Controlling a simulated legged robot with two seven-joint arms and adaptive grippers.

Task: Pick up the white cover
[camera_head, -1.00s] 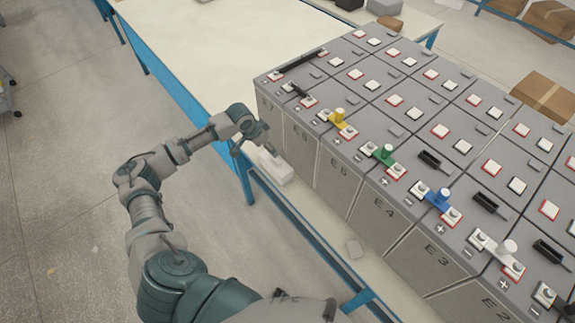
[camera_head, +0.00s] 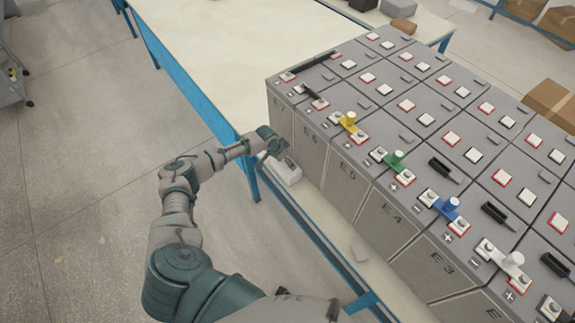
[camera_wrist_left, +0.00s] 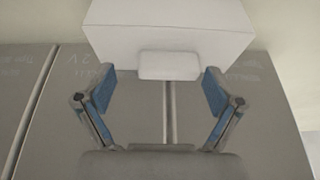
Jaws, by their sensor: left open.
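The white cover (camera_head: 286,174) is a pale block on the narrow table strip in front of the grey battery row. In the left wrist view the white cover (camera_wrist_left: 170,30) fills the top middle, with a small rounded tab (camera_wrist_left: 168,66) projecting towards me. My left gripper (camera_head: 272,141) is just above and behind the cover in the head view. In the wrist view my left gripper (camera_wrist_left: 160,90) is open, its two blue-padded fingers on either side of the tab, with gaps between. Contact with the cover is not visible. My right gripper is not in view.
Grey batteries (camera_head: 390,215) stand in rows close to the right of my left gripper. Coloured connectors, including a yellow one (camera_head: 348,122), sit on top. The table (camera_head: 215,50) beyond is largely clear.

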